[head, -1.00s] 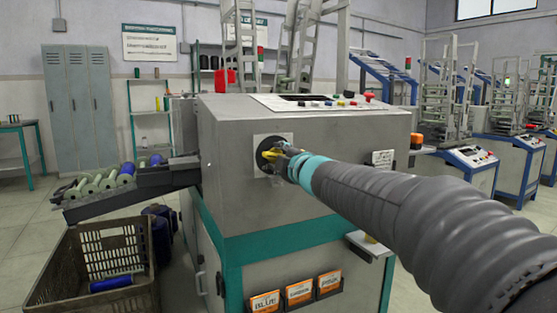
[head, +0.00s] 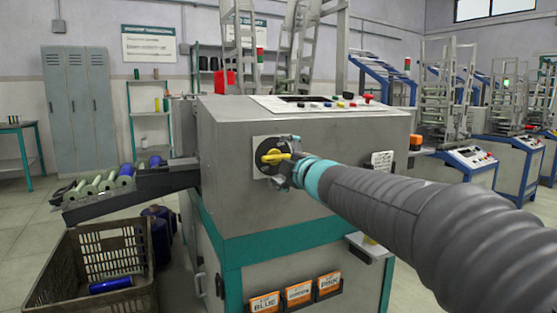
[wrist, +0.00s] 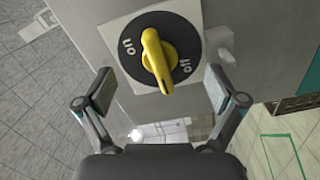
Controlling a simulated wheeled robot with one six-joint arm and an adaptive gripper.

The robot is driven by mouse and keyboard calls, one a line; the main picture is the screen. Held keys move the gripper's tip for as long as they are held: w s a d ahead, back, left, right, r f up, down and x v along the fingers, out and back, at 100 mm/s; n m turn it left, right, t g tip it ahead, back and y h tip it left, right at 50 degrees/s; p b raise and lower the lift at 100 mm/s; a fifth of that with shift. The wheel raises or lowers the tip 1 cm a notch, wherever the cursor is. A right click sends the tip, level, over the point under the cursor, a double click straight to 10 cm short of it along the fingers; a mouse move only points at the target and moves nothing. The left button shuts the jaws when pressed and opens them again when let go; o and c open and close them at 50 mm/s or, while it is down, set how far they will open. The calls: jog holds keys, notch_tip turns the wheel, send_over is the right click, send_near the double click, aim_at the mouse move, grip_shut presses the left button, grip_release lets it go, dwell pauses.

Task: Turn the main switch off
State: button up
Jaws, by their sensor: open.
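The main switch is a yellow knob (wrist: 156,60) on a round black dial (wrist: 183,36) with "on" and "off" marks. In the wrist view the knob stands nearly upright between the two marks, with its lower end toward me. In the head view the yellow knob (head: 272,157) lies roughly level on the machine's grey front. My gripper (wrist: 159,87) is open. One finger is on each side of the knob's near end, both apart from it. In the head view my gripper (head: 290,168) is just right of the knob and partly hides the dial.
The grey machine cabinet (head: 225,150) carries a control panel (head: 320,104) on top. A bobbin chute (head: 150,183) and a plastic crate (head: 100,240) are at the left. Orange label boxes (head: 298,294) hang low on the front. A small ledge (head: 366,246) juts out at the right.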

jog(key=v, duration=0.6)
jog(key=shift+s+d+p, duration=0.2)
jog(key=shift+s+p, duration=0.15)
jog(key=shift+p, duration=0.05)
